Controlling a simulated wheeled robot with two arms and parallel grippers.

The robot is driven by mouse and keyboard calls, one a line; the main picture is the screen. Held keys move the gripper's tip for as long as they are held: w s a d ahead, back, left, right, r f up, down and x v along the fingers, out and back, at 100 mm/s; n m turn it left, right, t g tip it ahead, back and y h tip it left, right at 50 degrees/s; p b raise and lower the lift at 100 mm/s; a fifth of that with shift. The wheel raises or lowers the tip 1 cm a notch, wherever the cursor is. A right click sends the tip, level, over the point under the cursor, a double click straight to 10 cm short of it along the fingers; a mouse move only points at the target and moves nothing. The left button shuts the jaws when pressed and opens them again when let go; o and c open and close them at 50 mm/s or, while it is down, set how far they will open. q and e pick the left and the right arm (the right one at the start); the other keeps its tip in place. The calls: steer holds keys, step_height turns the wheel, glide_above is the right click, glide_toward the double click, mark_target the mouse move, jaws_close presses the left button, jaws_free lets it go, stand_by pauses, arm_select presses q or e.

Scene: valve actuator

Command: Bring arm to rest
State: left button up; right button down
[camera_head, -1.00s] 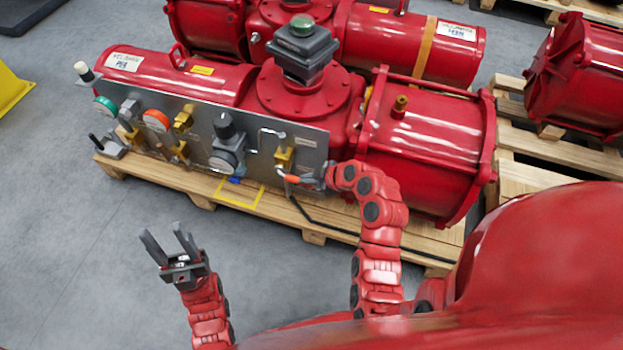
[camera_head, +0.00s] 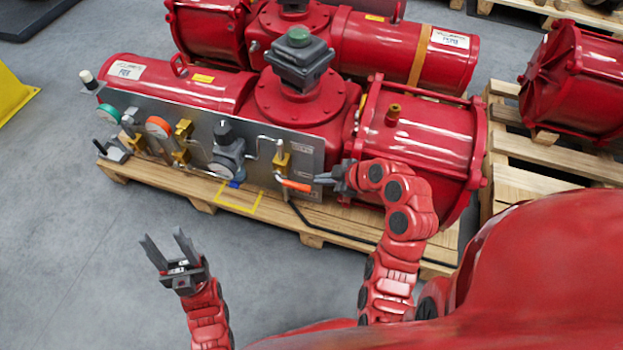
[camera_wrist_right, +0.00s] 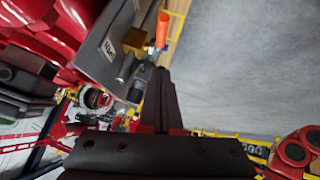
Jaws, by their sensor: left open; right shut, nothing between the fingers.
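My left gripper (camera_head: 169,252) is open and empty, pointing up over the grey floor in front of the pallet. My right gripper (camera_head: 322,180) is shut and empty, just right of the orange valve handle (camera_head: 296,185) on the grey panel, with a small gap between them. In the right wrist view the closed fingers (camera_wrist_right: 162,95) show in the middle, and the orange handle (camera_wrist_right: 162,28) is beyond them at the top, apart from them. The red valve actuator (camera_head: 305,95) lies behind the panel (camera_head: 265,140).
The actuator rests on a wooden pallet (camera_head: 150,187). A second red actuator (camera_head: 400,45) stands behind it. Another red cylinder (camera_head: 575,85) is on a pallet (camera_head: 530,150) at the right. A yellow object (camera_head: 12,95) is at the left edge. The floor (camera_head: 100,260) at front left is clear.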

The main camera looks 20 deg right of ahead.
steer(key=shift+s+d+r, duration=0.3)
steer(key=shift+r, duration=0.05)
steer(key=shift+w, duration=0.1)
